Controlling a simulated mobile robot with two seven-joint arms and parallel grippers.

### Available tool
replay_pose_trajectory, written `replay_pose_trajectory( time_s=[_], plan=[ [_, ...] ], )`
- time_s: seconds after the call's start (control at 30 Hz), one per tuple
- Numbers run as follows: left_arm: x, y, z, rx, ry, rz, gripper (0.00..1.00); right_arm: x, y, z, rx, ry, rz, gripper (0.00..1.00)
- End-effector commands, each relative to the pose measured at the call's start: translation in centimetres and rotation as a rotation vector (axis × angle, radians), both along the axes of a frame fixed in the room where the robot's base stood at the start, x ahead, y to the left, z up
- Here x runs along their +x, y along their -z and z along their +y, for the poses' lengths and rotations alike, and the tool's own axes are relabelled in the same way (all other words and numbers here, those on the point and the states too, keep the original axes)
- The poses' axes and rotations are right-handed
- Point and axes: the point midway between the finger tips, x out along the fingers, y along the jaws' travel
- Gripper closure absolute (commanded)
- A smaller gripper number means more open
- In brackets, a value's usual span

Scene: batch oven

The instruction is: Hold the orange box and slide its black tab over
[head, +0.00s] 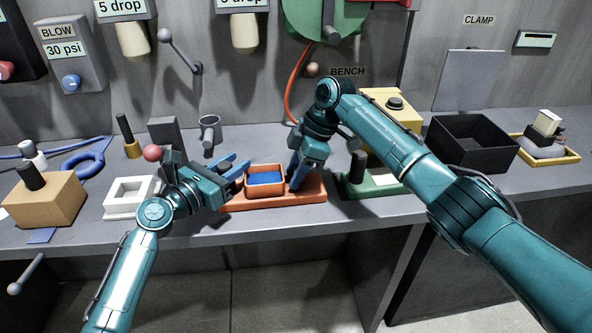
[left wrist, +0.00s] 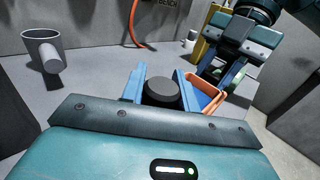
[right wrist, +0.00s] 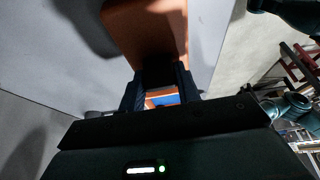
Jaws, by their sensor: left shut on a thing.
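The orange box (head: 282,189), blue inside, sits on a long orange base (head: 258,204) on the bench. My left gripper (head: 240,170) is at the box's left, its blue fingers shut on a black round knob (left wrist: 160,92). The knob is hidden in the head view. My right gripper (head: 300,170) points down at the box's right side, over the base. In the right wrist view, its dark fingers stand on either side of a black tab (right wrist: 157,72). I cannot tell whether they touch it. The box also shows below the tab (right wrist: 162,100).
A white frame (head: 118,207) and a tan block (head: 50,205) stand to the left. A green fixture (head: 375,186) is close on the right, with a black bin (head: 470,145) beyond. A grey cup (left wrist: 44,50) stands behind the left gripper. The bench front edge is near.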

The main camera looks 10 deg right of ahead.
Motion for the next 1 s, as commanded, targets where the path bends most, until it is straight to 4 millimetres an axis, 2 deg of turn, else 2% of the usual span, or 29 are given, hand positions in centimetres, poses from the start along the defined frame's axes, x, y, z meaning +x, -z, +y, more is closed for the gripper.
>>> replay_pose_trajectory(
  time_s=[0.03, 0.37, 0.57, 0.83, 1.0],
  plan=[
    [-0.1, 0.6, 0.0, 0.006, 0.002, 0.009, 1.0, 0.0, 0.0, 0.0, 0.0, 0.0, 0.001, 0.74],
    [-0.1, 0.6, 0.0, 0.006, 0.001, 0.01, 1.0, 0.0, 0.0, 0.0, 0.0, 0.0, 0.001, 1.0],
    [-0.1, 0.6, 0.0, 0.006, 0.001, 0.01, 1.0, 0.0, 0.0, -0.3, 0.0, 0.001, 0.001, 1.0],
    [-0.1, 0.6, 0.0, 0.006, 0.001, 0.011, 1.0, 0.1, 0.0, -4.1, 0.0, 0.001, -0.001, 1.0],
    [-0.1, 0.7, 0.1, 0.006, -0.001, 0.011, 1.0, 0.1, -0.1, -4.5, 0.0, 0.0, -0.001, 1.0]
  ],
)
